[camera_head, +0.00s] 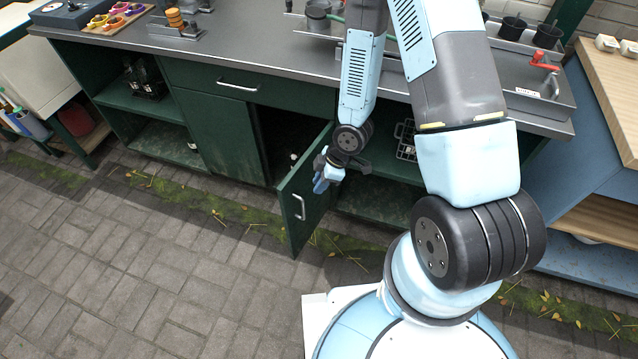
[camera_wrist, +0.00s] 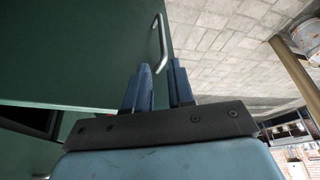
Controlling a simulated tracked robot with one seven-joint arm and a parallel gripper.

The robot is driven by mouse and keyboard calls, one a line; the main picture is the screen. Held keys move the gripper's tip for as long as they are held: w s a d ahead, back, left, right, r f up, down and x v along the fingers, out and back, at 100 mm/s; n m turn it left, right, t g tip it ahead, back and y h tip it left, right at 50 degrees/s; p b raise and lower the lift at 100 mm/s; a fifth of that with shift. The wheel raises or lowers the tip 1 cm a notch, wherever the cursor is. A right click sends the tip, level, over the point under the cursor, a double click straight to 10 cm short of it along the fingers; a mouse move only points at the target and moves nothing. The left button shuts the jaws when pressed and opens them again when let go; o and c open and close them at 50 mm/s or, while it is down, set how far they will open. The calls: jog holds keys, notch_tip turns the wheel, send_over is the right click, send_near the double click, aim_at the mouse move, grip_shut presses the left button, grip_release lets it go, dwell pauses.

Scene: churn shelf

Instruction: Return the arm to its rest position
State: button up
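My gripper (camera_head: 328,178) hangs beside the outer face of an open green cabinet door (camera_head: 309,212), below the worktop edge. In the wrist view its two dark blue fingers (camera_wrist: 160,82) stand apart, with a gap and nothing visibly held between them. The door fills the left of the wrist view (camera_wrist: 80,50), and its pale bar handle (camera_wrist: 161,45) lies just beyond the fingertips. The handle also shows near the door's free edge in the head view (camera_head: 299,207). Whether the fingers touch the door is unclear. My arm is bent, reaching over and down to the cabinet.
A long grey worktop (camera_head: 250,55) spans above the green cabinets, with pots, cups and a tray (camera_head: 118,18) on it. A wire rack (camera_head: 405,140) sits on the shelf right of the door. A blue, wood-topped counter (camera_head: 590,150) stands right. The paved floor (camera_head: 130,270) is clear.

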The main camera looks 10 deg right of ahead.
dwell(0.4)
jog(key=w+d+r+m+t+h, duration=0.1)
jog(key=w+d+r+m+h, duration=0.2)
jog(key=r, duration=0.6)
jog(key=w+d+r+m+t, duration=0.25)
jog(key=d+r, duration=0.35)
jog(key=r, duration=0.3)
jog(key=w+d+r+m+t+h, duration=0.1)
jog(key=w+d+r+m+h, duration=0.2)
jog(key=r, duration=0.7)
jog(key=s+d+r+m, duration=0.2)
jog(key=s+r+m, duration=0.2)
jog(key=s+r, duration=0.5)
jog(key=s+d+r+m+t+y, duration=0.1)
jog(key=s+d+r+m, duration=0.2)
jog(key=s+r, duration=0.7)
notch_tip(320, 180, up, 3)
jog(key=shift+d+f+m+y, duration=0.1)
jog(key=shift+d+m+y, duration=0.25)
jog(key=shift+m, duration=0.8)
jog(key=shift+d, duration=0.1)
